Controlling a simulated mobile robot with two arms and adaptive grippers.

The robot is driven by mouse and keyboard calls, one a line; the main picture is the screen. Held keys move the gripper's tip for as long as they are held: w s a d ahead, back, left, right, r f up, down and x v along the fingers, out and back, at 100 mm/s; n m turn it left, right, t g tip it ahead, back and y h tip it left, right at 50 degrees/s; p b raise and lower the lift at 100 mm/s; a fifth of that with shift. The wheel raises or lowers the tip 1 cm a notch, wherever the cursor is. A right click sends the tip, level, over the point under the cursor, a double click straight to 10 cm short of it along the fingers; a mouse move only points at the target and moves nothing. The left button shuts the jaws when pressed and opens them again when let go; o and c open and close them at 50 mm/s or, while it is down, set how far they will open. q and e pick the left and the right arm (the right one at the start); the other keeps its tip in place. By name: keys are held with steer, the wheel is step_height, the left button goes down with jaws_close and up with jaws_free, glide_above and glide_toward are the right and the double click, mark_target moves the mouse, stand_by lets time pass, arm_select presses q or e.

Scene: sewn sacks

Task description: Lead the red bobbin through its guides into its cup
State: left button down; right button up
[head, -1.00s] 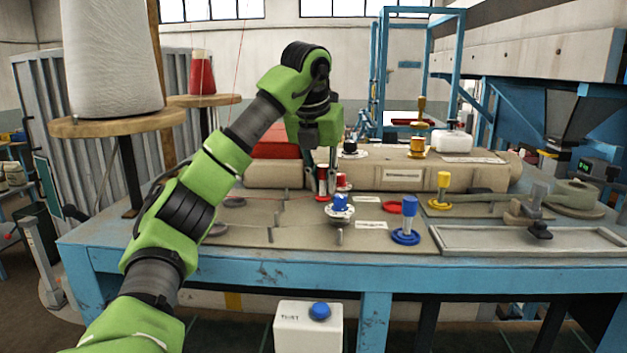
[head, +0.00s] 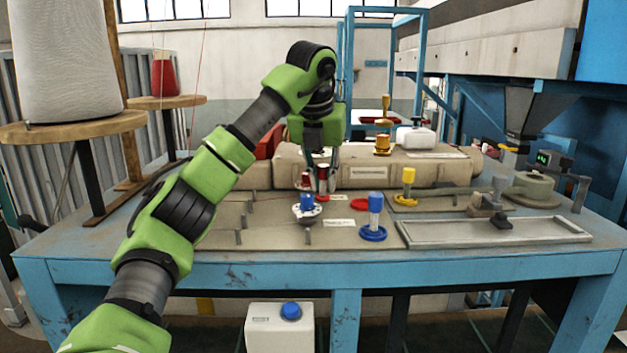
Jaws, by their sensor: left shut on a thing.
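My left gripper (head: 322,178) is shut on the red bobbin (head: 322,172), which is upright between its fingers above the board. The fingers hide part of it. A red ring-shaped cup (head: 359,204) lies on the board, right of and nearer than the held bobbin, and looks empty. Thin dark guide posts (head: 308,236) stand on the left part of the board. Whether the thread runs through any guide is too small to tell. My right gripper is not in view.
Blue (head: 376,205) and yellow (head: 408,178) bobbins stand in cups to the right. A long beige sack (head: 380,172) lies behind; a metal tray (head: 490,231) lies right.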

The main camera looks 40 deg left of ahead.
arm_select(q)
steer(key=shift+w+d, duration=1.4)
steer(key=shift+d, duration=0.3)
steer(key=shift+w+d, duration=1.4)
steer(key=shift+d, duration=0.25)
steer(key=shift+a+f+b, duration=0.1)
steer(key=shift+f+b, duration=0.25)
steer(key=shift+f, duration=0.3)
steer(key=c, duration=1.9)
jaws_free()
